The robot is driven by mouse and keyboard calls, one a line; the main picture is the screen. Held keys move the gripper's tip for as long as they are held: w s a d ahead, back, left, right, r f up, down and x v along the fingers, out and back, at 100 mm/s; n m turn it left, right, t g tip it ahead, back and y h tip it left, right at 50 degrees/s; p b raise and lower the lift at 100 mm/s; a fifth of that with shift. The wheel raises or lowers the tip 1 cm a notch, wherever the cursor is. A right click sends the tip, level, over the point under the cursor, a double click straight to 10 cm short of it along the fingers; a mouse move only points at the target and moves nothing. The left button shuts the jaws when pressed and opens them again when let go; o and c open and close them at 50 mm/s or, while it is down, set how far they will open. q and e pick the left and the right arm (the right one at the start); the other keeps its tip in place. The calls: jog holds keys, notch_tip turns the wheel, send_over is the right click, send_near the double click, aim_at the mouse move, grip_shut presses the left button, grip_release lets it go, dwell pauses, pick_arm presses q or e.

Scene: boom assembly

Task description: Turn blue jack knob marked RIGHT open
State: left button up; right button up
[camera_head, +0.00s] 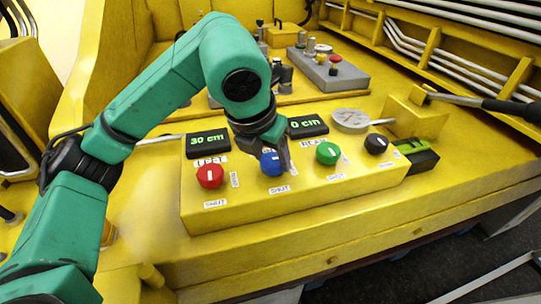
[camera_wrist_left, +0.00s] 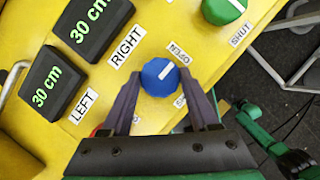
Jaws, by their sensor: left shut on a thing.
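The blue jack knob (camera_head: 270,164) sits on the yellow control box, below the partly covered right-hand display. In the left wrist view the blue knob (camera_wrist_left: 159,78) lies between the fingertips of my left gripper (camera_wrist_left: 161,88), which is shut on it. The knob's white line slants up and right, towards the OPEN label (camera_wrist_left: 179,53). The RIGHT label (camera_wrist_left: 126,47) is beside the knob in that view. In the head view my left gripper (camera_head: 275,143) reaches down to the knob from above and hides part of the labels. My right gripper is not in view.
A red knob (camera_head: 210,176) is left of the blue one; a green knob (camera_head: 327,153) and a black knob (camera_head: 376,144) are to its right. The left display (camera_wrist_left: 44,85) and right display (camera_wrist_left: 92,27) both read 30 cm. A round gauge (camera_head: 350,120) stands behind the box.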

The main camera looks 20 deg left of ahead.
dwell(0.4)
pick_arm(q)
jog(key=o, duration=1.4)
jog(key=p+v, duration=0.2)
jog(key=v, duration=1.2)
jog(key=shift+s+r, duration=0.1)
jog(key=shift+r, duration=0.2)
